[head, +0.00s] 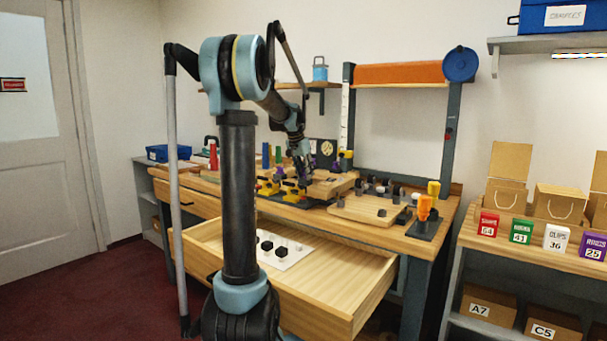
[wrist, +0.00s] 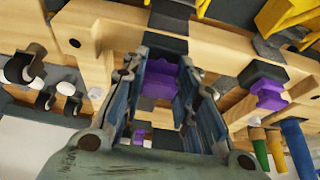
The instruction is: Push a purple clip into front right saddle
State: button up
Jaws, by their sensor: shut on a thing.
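In the wrist view my gripper (wrist: 163,70) is shut on a purple clip (wrist: 158,83), which sits between the two fingers. It is over a pale wooden block (wrist: 110,35) with dark saddles. One dark saddle (wrist: 170,18) lies just beyond the fingertips. Whether the held clip touches a saddle is unclear. A second purple clip (wrist: 268,95) is at a dark saddle on the right. Another purple piece (wrist: 140,134) shows low between the fingers, partly hidden. In the head view my gripper (head: 304,172) is above the bench, too small to show the clip.
A wooden board (head: 370,207) with dark and grey pieces lies to the right. An orange-handled tool (head: 424,207) stands at the bench's right end. The drawer (head: 330,285) below is open.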

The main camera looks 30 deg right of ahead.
jog(key=shift+f, duration=0.15)
jog(key=o, duration=0.8)
jog(key=shift+o, duration=0.7)
jog(key=shift+o, duration=1.1)
jog(key=shift+r, duration=3.05)
jog(key=shift+s, duration=0.1)
